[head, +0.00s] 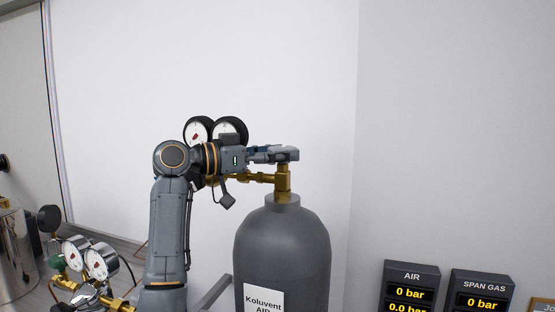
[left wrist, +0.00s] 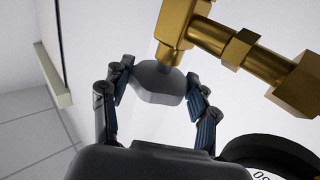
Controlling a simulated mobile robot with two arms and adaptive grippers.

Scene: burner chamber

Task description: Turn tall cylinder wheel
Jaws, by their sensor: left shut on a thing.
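The tall grey cylinder (head: 282,255), labelled Koluvent AIR, stands upright in the middle of the head view. A brass valve (head: 283,180) rises from its neck. My left gripper (head: 285,154) reaches in from the left, level, at the top of this valve. In the left wrist view, the grey wheel (left wrist: 158,82) sits between the two fingers of my left gripper (left wrist: 160,92), which are shut on its sides. The brass valve body (left wrist: 184,30) is just beyond the wheel. In the head view the wheel is mostly hidden by the gripper. My right gripper is not in view.
Two round gauges (head: 229,131) stand behind my left wrist, with brass pipe running to the valve. More gauges (head: 102,261) and brass fittings are at lower left. Display boxes marked AIR (head: 411,287) and SPAN GAS (head: 482,291) stand at lower right. The white wall above is bare.

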